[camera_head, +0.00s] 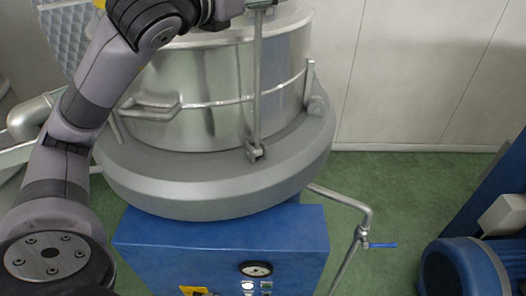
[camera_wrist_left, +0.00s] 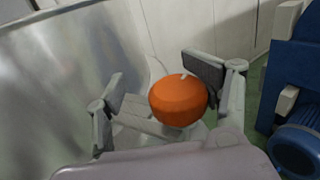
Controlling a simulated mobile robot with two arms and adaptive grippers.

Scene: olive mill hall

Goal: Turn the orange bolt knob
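The orange bolt knob (camera_wrist_left: 178,102) is a rounded knob with a small pale mark on top, seen in the left wrist view. My left gripper (camera_wrist_left: 157,84) is open, with one finger on each side of the knob. The right-hand finger is close against the knob in the picture, and I cannot tell whether it touches. A gap shows between the knob and the left-hand finger. In the head view my left arm reaches up to the top edge, and the knob is out of frame. My right gripper is in neither view.
A large steel vessel (camera_head: 205,95) with a wide grey rim (camera_head: 210,185) stands on a blue cabinet (camera_head: 220,235) with a gauge. A pipe with a blue-handled valve (camera_head: 380,245) is to its right. A blue motor (camera_head: 465,268) stands at lower right. Green floor between them is clear.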

